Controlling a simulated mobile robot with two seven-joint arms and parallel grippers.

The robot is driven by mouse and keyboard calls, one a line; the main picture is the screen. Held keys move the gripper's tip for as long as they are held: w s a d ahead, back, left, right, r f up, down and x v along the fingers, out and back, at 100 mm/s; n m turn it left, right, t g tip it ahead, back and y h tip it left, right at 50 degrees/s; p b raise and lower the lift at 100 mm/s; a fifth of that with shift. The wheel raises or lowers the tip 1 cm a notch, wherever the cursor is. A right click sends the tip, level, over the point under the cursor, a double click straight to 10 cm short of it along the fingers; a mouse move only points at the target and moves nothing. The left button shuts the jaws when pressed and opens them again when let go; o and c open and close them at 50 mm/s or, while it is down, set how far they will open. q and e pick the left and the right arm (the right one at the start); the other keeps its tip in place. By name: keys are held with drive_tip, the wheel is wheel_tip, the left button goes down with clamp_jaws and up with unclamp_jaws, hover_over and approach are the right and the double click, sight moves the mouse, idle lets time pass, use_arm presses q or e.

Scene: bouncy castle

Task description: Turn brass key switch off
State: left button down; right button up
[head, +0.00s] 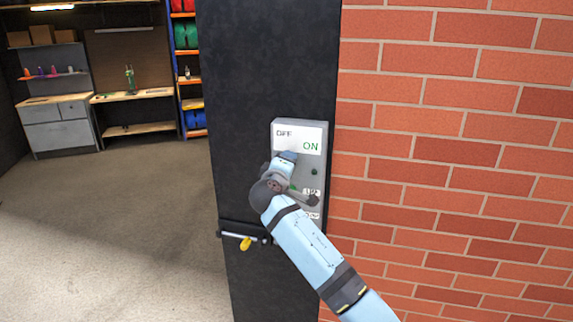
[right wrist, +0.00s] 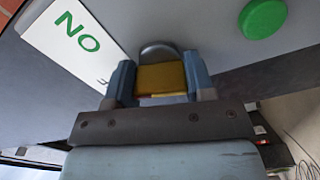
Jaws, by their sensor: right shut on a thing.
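A grey switch box (head: 317,133) is mounted on the black post, with a white label reading OFF at upper left and ON in green at right. My right gripper (head: 287,157) is at the box front, below the label, and its arm hides much of the box's lower part. In the right wrist view my right gripper (right wrist: 161,82) is shut on the yellow brass key (right wrist: 162,77), one finger on each side. A rounded grey lock part (right wrist: 158,50) shows just behind the key. The key is hidden in the head view. My left gripper is not in view.
A green round lamp or button (right wrist: 263,17) sits close to the key. A bar with a yellow piece (head: 246,243) sticks out low on the black post (head: 265,60). A red brick wall (head: 450,150) stands to the right. Open floor (head: 120,220) lies left.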

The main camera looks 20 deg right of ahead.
drive_tip(key=shift+n, duration=1.7)
drive_tip(key=o, duration=0.9)
drive_tip(key=shift+s, duration=0.1)
